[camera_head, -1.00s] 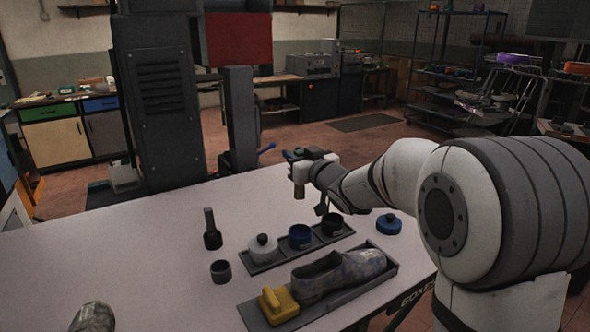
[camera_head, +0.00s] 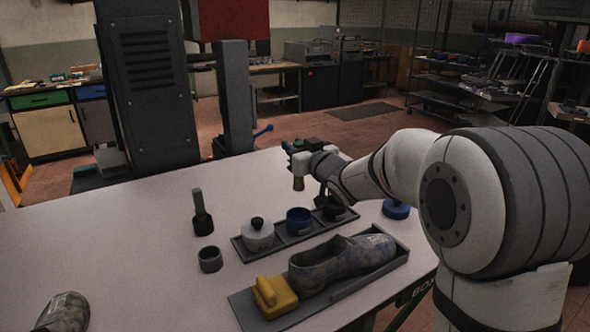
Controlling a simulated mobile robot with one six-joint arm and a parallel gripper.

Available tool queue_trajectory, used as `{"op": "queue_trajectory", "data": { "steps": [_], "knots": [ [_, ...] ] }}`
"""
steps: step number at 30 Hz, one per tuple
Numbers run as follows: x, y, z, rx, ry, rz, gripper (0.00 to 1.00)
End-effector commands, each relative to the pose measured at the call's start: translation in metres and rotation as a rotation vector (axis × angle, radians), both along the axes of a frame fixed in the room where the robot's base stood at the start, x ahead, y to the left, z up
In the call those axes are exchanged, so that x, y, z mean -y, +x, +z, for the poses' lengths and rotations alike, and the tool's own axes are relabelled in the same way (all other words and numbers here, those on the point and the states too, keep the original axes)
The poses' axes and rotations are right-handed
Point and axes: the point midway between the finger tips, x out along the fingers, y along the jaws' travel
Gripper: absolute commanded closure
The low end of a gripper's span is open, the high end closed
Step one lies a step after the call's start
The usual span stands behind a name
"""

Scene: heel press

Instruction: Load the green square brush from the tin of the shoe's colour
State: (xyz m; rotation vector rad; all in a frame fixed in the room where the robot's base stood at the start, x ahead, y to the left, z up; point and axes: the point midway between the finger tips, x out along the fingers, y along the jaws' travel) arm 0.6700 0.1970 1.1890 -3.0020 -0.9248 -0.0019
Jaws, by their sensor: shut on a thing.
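My gripper (camera_head: 299,167) is at the far side of the tin tray, above and behind the blue tin, shut on what looks like the green brush (camera_head: 304,144). Its brownish lower end (camera_head: 298,184) points down, apart from the tins. Its square shape is too small to confirm. The open blue tin (camera_head: 299,221) stands mid-tray. A white tin (camera_head: 258,235) with a black-knobbed lid is left of it, and a dark tin (camera_head: 334,209) right of it, partly behind my arm's dark parts. The mottled blue-grey shoe (camera_head: 340,262) lies on a nearer tray (camera_head: 355,288).
A black-handled brush (camera_head: 202,213) stands near a dark cup (camera_head: 209,260). A blue lid (camera_head: 396,209) lies right of the tins. Another shoe (camera_head: 63,313) is at lower left.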

Motion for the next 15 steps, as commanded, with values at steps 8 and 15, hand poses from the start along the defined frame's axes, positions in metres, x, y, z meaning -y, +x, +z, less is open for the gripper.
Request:
{"op": "queue_trajectory", "data": {
  "steps": [8,15],
  "knots": [
    [0.000,0.000,-0.029,0.000,0.000,-0.001,0.98],
    [0.001,0.000,-0.041,-0.001,0.001,-0.002,0.98]
  ]
}}
